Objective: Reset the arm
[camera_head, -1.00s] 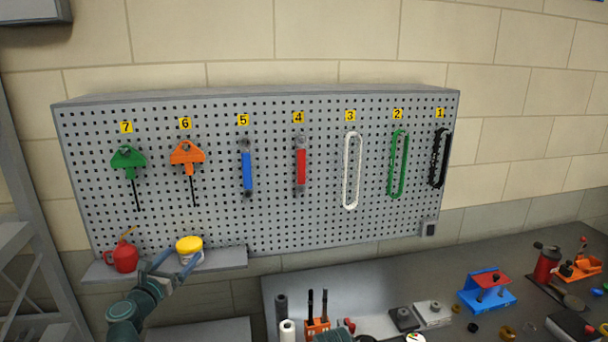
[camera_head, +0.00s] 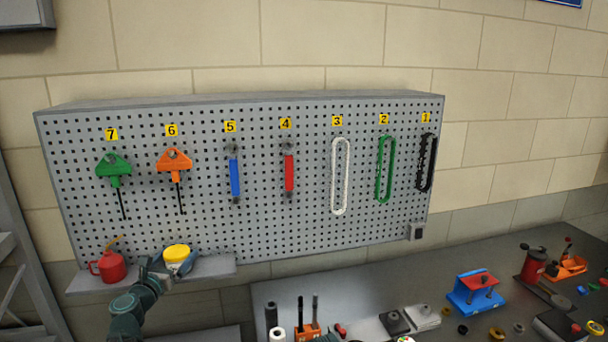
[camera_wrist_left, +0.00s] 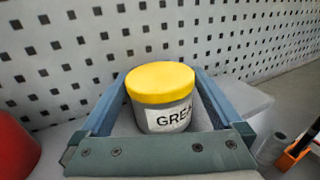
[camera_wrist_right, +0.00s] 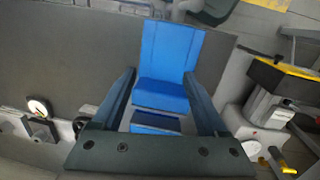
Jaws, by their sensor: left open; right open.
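My left gripper (camera_head: 166,262) is open at the small shelf under the pegboard. Its fingers are on either side of a grease tub (camera_head: 177,252) with a yellow lid. In the left wrist view, the grease tub (camera_wrist_left: 162,95) stands upright between the open fingers (camera_wrist_left: 161,73), and gaps show beside it. My right gripper (camera_wrist_right: 160,75) shows only in its own wrist view. It is open, with a blue chair-shaped object (camera_wrist_right: 168,60) seen beyond and between its fingers. I cannot tell how far away that object is.
A red oil can (camera_head: 108,267) stands left of the tub on the shelf (camera_head: 215,267). Numbered tools hang on the pegboard (camera_head: 262,215) above. A dark workbench (camera_head: 360,280) at right carries a blue-and-red fixture (camera_head: 474,292) and many small items.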

